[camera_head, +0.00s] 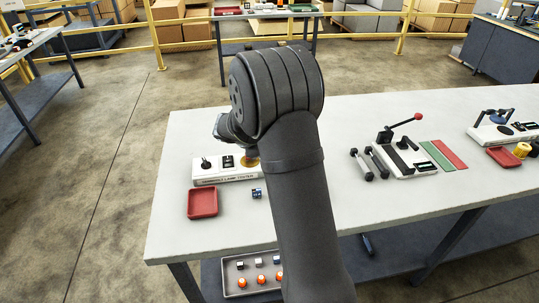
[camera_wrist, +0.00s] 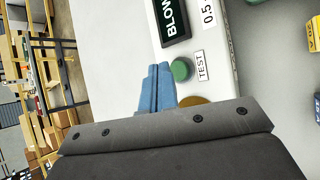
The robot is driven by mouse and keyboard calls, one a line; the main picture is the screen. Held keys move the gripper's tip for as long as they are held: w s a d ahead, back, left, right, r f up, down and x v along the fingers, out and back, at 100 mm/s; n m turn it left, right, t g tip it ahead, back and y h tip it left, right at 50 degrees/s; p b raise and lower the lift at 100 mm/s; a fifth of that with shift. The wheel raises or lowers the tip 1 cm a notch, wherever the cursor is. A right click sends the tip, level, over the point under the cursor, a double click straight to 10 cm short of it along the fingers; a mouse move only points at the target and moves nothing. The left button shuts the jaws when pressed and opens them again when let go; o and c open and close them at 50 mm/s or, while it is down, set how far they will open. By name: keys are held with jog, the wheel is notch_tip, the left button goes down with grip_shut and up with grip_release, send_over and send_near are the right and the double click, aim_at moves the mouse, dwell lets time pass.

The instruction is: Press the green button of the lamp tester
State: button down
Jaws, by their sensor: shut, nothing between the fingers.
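The lamp tester (camera_head: 208,180) is a white box on the table's left part, partly hidden behind my arm in the head view. In the wrist view, its green button (camera_wrist: 181,70) is round and sits beside a TEST label (camera_wrist: 201,66). A dark display (camera_wrist: 174,22) reading "BLOW" is above it. My gripper (camera_wrist: 159,68) has blue fingers, shut with nothing between them. Their tips are just left of the green button in the wrist view; I cannot tell their height above the tester. A brass-coloured disc (camera_wrist: 194,101) is partly hidden by my gripper.
A red tray (camera_head: 202,203) and a small blue block (camera_head: 256,193) lie in front of the tester. A lever device (camera_head: 405,160) with a red knob stands further right. The table (camera_head: 350,210) between is mostly clear. A grey tray with orange-based items is below.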

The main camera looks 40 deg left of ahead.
jog(key=shift+r, duration=2.3)
notch_tip(320, 180, up, 4)
jog(key=shift+f, duration=0.1)
